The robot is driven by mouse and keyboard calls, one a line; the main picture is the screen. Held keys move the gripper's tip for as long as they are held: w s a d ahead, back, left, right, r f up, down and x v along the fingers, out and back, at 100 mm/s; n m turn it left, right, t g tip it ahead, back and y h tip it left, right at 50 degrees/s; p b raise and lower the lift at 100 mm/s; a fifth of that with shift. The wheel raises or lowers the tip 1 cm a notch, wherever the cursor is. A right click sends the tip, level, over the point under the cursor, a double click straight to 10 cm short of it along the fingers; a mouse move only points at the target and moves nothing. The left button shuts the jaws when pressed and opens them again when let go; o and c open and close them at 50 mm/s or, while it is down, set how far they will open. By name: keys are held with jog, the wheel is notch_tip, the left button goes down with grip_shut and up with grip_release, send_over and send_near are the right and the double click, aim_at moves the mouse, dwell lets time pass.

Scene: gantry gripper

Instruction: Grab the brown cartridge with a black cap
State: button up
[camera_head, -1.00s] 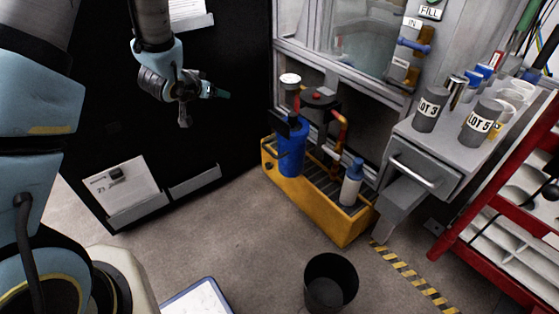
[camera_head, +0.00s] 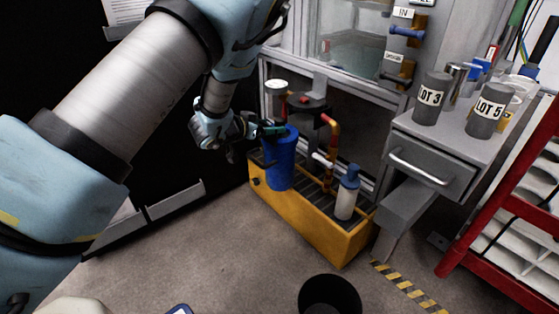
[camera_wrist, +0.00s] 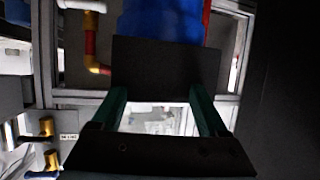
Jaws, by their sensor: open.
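I cannot pick out a brown cartridge with a black cap for certain. A blue canister (camera_head: 279,165) stands in the left part of a yellow tub (camera_head: 312,226); its blue body also shows at the top of the wrist view (camera_wrist: 160,25). My gripper (camera_head: 272,131) is at the top of this canister, with its green fingers open. In the wrist view my open fingers (camera_wrist: 157,92) stand on either side of a dark flat piece (camera_wrist: 155,68) in front of the blue body. I cannot tell if they touch it.
A white bottle with a blue cap (camera_head: 346,196) stands in the tub's right part. Red and brass pipework (camera_head: 331,135) rises behind. Grey LOT 3 (camera_head: 430,98) and LOT 5 (camera_head: 486,118) cylinders stand on a drawer cabinet (camera_head: 432,155). A black bin (camera_head: 330,292) is on the floor.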

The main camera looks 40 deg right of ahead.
aim_at(276, 125)
jog(key=x, duration=0.2)
jog(key=b+x, duration=0.1)
jog(key=x, duration=0.1)
jog(key=shift+s+f, duration=0.1)
jog(key=shift+s, duration=0.15)
jog(key=shift+w+d, duration=0.15)
jog(key=shift+d, duration=0.25)
grip_shut()
dwell(0.8)
